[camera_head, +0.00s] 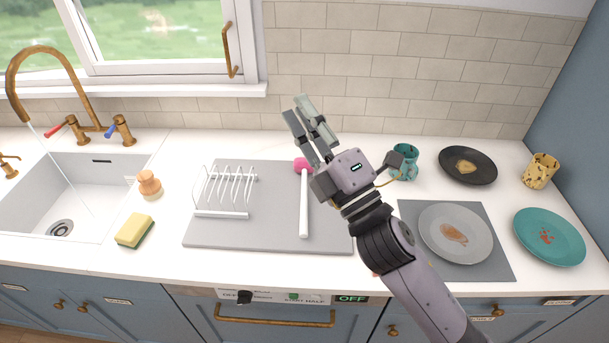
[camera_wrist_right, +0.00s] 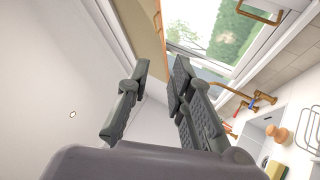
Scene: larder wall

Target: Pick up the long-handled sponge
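The long-handled sponge (camera_head: 304,205) has a pink head and a white handle. It lies on the right part of the grey draining mat (camera_head: 268,229), beside the white dish rack (camera_head: 222,213), its head towards the wall and its handle towards the front. My right gripper (camera_head: 299,107) is raised above the counter, its fingers pointing up and to the left. In the right wrist view its fingers (camera_wrist_right: 158,65) are apart with nothing between them. It is not touching the sponge, and partly covers the head in the head view. My left gripper is not in view.
A yellow-green sponge (camera_head: 135,230) and a wooden-topped brush (camera_head: 149,183) stand between sink (camera_head: 40,195) and mat. On the right are a teal cup (camera_head: 405,158), a patterned cup (camera_head: 540,170), and dirty black (camera_head: 468,177), grey (camera_head: 430,235) and teal (camera_head: 549,257) plates. Tap water is running.

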